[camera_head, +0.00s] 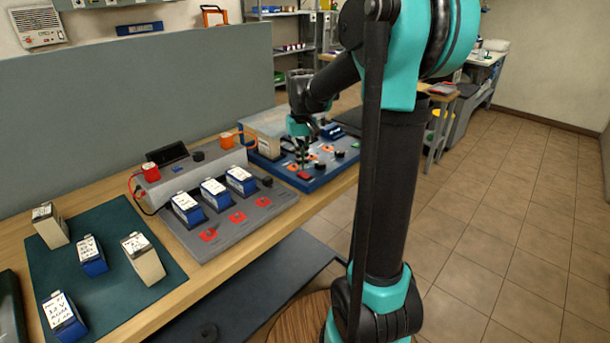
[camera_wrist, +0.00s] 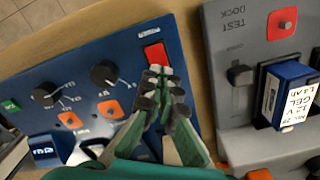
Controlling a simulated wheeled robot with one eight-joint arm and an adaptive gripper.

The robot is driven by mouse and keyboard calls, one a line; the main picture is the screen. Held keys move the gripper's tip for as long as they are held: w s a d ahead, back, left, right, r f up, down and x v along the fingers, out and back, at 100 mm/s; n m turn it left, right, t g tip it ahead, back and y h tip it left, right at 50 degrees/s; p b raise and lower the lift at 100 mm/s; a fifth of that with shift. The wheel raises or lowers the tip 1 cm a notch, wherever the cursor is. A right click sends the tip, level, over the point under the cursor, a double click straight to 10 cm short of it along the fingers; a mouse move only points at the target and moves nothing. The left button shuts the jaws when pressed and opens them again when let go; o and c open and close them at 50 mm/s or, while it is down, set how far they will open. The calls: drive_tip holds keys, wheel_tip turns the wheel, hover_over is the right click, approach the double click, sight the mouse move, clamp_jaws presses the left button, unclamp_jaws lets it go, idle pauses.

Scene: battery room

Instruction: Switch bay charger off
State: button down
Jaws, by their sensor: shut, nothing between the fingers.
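The blue charger panel (camera_head: 325,174) sits on the bench toward its far right end; it also shows in the wrist view (camera_wrist: 95,30). A red rocker switch (camera_wrist: 157,57) is set near its edge, and shows in the head view (camera_head: 304,175). My gripper (camera_head: 303,158) is over the panel, pointing down. In the wrist view my gripper (camera_wrist: 160,82) is shut and empty, its fingertips close beside the red switch. I cannot tell whether they touch it. Two black knobs (camera_wrist: 105,73) (camera_wrist: 45,93) and a green button (camera_wrist: 10,105) are on the same panel.
A grey test dock (camera_head: 250,222) holding blue-and-white batteries (camera_head: 214,193) stands next to the charger on the left. A green mat (camera_head: 105,225) with several batteries lies further left. A grey partition (camera_head: 130,95) runs behind the bench. The tiled floor (camera_head: 500,220) at right is clear.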

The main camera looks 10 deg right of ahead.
sight(302, 173)
drive_tip(key=shift+f, duration=1.05)
idle(0.7)
drive_tip(key=shift+r, duration=3.5)
